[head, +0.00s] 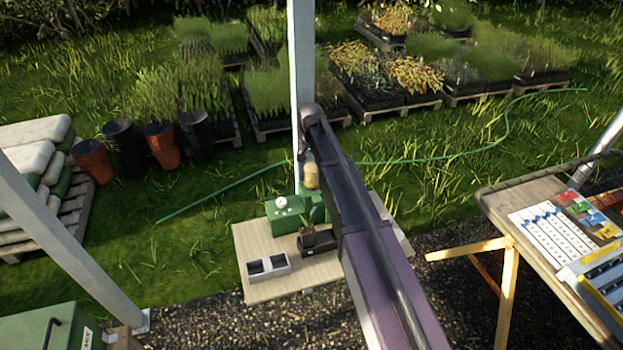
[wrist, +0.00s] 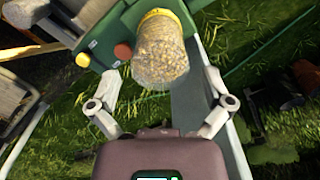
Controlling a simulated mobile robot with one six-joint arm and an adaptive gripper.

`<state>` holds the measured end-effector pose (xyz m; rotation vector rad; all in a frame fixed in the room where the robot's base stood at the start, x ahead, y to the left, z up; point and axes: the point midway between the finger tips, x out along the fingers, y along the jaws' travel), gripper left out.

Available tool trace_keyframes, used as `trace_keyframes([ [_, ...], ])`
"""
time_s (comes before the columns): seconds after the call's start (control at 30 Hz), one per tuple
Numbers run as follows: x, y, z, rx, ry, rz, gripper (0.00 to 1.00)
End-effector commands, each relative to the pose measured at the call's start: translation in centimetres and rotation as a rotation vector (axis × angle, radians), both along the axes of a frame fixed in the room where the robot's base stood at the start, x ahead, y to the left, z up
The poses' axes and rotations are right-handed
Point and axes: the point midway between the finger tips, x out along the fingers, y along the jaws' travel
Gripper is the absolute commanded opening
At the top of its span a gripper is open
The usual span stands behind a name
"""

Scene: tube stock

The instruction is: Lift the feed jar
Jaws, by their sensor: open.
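The feed jar (wrist: 160,55) is a clear jar of tan granules with a yellow band at its upper end in the wrist view. It also shows in the head view (head: 311,172), beside my arm. It is by a green unit (wrist: 108,22), and I cannot tell how it joins or rests on it. My gripper (wrist: 160,70) is open, one finger on each side of the jar. The fingers look apart from it. In the head view my arm hides most of the gripper.
The green unit (head: 284,216) with a white gauge stands on a wooden board (head: 262,285), near a plant pot (head: 316,243) and a grey two-cell tray (head: 267,266). A pale post (head: 301,60) rises close behind. A work table (head: 520,195) is at right.

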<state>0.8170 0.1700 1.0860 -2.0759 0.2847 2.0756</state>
Motion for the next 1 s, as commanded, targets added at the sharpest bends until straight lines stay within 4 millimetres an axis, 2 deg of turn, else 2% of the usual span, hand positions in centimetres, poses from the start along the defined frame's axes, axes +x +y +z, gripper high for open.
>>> trace_keyframes([
  [0.03, -0.1, 0.0, -0.8, 0.0, 0.0, 0.0, 1.0],
  [0.3, -0.1, 0.0, -2.5, 0.0, 0.0, 0.0, 1.0],
  [1.0, -0.1, 0.0, -2.7, 0.0, 0.0, 0.0, 1.0],
])
